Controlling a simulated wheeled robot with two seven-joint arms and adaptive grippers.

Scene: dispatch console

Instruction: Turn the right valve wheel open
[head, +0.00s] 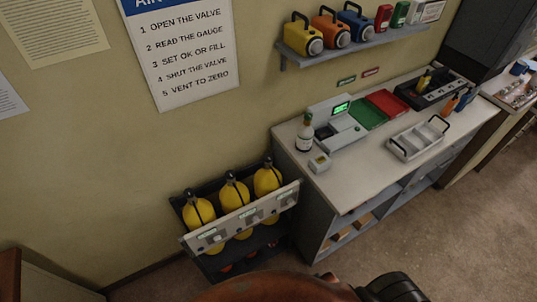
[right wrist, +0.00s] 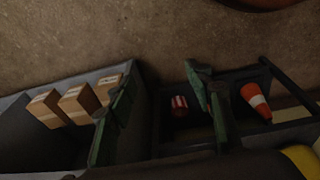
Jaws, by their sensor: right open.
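A rack (head: 183,241) on the floor holds three yellow cylinders with black tops: the left one (head: 198,212), the middle one (head: 234,194) and the right one (head: 266,181). The valve wheels are too small to make out at the dark tops. A pale front panel with small green-marked labels runs below them. In the right wrist view my right gripper (right wrist: 163,80) is open, its two dark green fingers apart with nothing between them. It points down over the gap between the shelves and the rack. A yellow cylinder (right wrist: 302,160) shows at the lower right edge there. My left gripper is not seen.
A grey console (head: 325,186) stands right of the rack, with a bottle (head: 305,134), a green tray (head: 366,113), a red tray (head: 388,103) and a wire-handled tray (head: 415,140). Boxes (right wrist: 78,103), an orange-white cone (right wrist: 257,101) and a red-striped item (right wrist: 180,105) lie below. Floor in front is clear.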

